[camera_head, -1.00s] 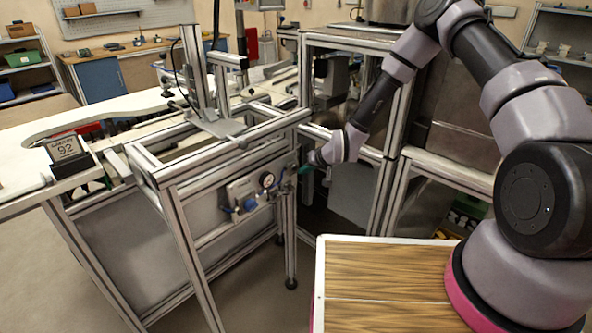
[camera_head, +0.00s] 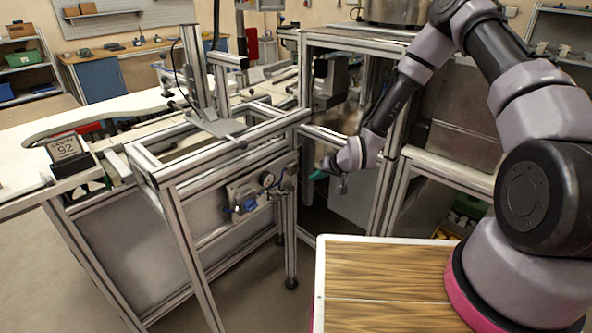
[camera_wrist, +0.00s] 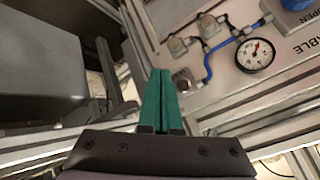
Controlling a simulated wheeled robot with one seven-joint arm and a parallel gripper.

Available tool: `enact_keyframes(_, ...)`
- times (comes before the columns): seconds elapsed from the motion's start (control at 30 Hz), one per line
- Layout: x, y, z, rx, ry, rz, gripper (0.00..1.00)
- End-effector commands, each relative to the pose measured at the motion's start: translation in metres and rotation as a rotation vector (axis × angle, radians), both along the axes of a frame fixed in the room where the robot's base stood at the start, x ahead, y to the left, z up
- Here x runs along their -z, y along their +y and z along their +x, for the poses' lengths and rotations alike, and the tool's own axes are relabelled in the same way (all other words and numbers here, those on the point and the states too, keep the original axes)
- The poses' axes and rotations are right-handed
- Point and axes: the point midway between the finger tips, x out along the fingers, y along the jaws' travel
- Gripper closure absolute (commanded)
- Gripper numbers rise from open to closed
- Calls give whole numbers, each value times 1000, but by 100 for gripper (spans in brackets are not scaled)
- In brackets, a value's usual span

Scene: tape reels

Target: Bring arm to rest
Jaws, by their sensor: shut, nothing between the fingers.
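My gripper shows in the wrist view (camera_wrist: 161,75) with its two green fingers together and nothing between them. In the head view my gripper (camera_head: 318,175) is small and partly hidden behind my own wrist. It hangs in the air in front of the metal-framed machine, to the right of the panel with the pressure gauge (camera_head: 267,180). My arm reaches from the right side of the wooden-topped base, up and over, then down to the left.
An aluminium frame (camera_head: 290,240) stands close left of my gripper, with more framing (camera_head: 390,190) behind. The gauge (camera_wrist: 255,54) and blue tubing (camera_wrist: 212,62) show in the wrist view. A block marked 92 (camera_head: 66,149) sits at the left. The wooden top (camera_head: 385,285) is clear.

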Motion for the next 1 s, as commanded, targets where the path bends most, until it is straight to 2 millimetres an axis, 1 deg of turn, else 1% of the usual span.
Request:
enact_keyframes(0.3,-1,-1,0,0,-1,-1,100)
enact_keyframes(0.37,-6,-4,3,0,-1,-9,100)
enact_keyframes(0.47,-27,-15,11,-2,-7,-37,100)
enact_keyframes(0.57,-61,-35,21,3,-9,-84,100)
enact_keyframes(0.63,-90,-52,26,12,-9,-122,100)
enact_keyframes(0.73,-131,-76,29,33,-6,-172,100)
enact_keyframes(0.87,-186,-107,25,73,3,-227,100)
enact_keyframes(0.9,-203,-116,23,89,4,-242,100)
enact_keyframes(0.97,-228,-130,17,113,8,-261,100)
enact_keyframes(1.0,-245,-139,12,131,11,-271,100)
